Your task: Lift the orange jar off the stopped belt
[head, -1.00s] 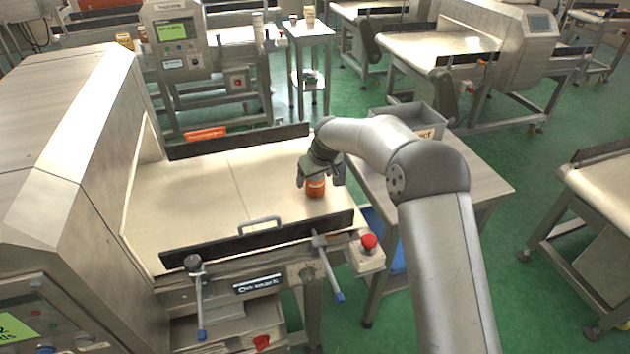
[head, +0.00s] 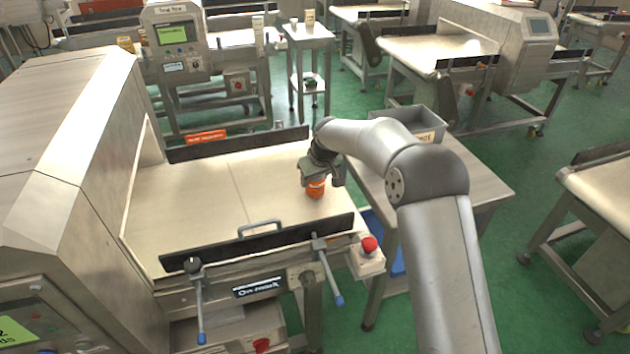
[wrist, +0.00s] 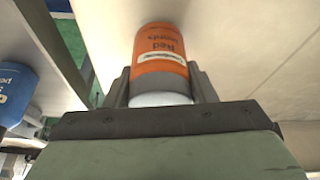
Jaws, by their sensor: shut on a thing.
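The orange jar (head: 315,188) is at the right end of the pale conveyor belt (head: 190,205) in the head view. My gripper (head: 317,177) is above it with its fingers down around its upper part. In the wrist view the orange jar (wrist: 161,55) shows an orange label with "Red" on it, a grey band and a white end. My gripper (wrist: 161,88) is shut on it, with a finger on each side. I cannot tell whether the jar's base touches the belt.
Dark guide rails (head: 260,243) run along both belt sides. A red stop button (head: 369,244) stands at the near right corner. A grey bin (head: 415,118) sits on the side table (head: 470,165) to the right. The metal detector housing (head: 70,130) is on the left.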

